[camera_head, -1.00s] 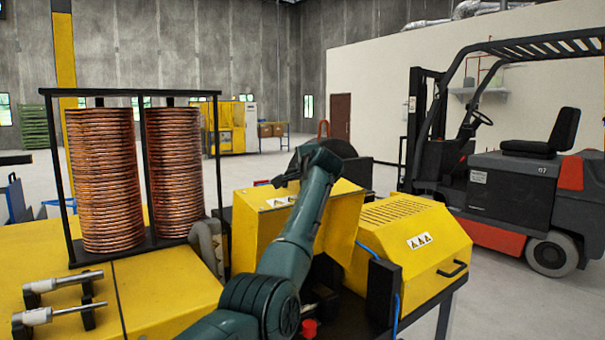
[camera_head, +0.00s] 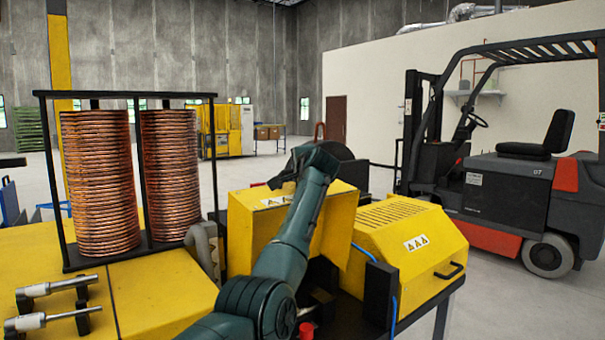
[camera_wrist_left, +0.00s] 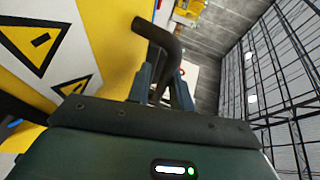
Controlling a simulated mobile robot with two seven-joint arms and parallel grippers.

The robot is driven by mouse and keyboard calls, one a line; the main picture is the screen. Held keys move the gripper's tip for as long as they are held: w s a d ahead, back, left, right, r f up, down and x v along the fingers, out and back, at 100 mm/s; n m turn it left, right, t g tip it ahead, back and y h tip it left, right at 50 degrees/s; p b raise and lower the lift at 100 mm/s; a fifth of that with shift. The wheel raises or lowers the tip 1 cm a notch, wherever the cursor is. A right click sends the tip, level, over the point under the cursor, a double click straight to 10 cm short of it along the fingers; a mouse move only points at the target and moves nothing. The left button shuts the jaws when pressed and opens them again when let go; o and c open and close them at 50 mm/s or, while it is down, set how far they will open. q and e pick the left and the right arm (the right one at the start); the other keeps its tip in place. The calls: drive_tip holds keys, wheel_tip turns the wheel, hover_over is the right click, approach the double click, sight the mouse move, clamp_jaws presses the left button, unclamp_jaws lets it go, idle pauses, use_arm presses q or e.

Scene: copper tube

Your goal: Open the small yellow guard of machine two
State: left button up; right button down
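The small yellow guard (camera_head: 262,233) is a box-like cover with warning triangles, left of a larger vented yellow cover (camera_head: 402,236). My left arm reaches across its front, and my left gripper (camera_head: 300,165) is at its upper edge. In the left wrist view, the fingers of the left gripper (camera_wrist_left: 165,88) stand close on both sides of a bent black handle (camera_wrist_left: 165,42) and look shut on it. The yellow panel with warning triangles (camera_wrist_left: 88,45) is beside it at the left. My right gripper is out of view.
Two copper tube coils (camera_head: 100,185) stand in a black frame at the left. Metal cylinders (camera_head: 50,288) lie on the yellow machine top in front. A forklift (camera_head: 510,185) stands at the right, with open floor behind the machine.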

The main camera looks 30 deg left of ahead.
use_arm(q)
drive_tip(key=b+v, duration=0.4)
drive_tip(key=v, duration=0.9)
drive_tip(key=shift+b, duration=0.35)
drive_tip(key=shift+f, duration=0.1)
drive_tip(key=shift+c, duration=0.3)
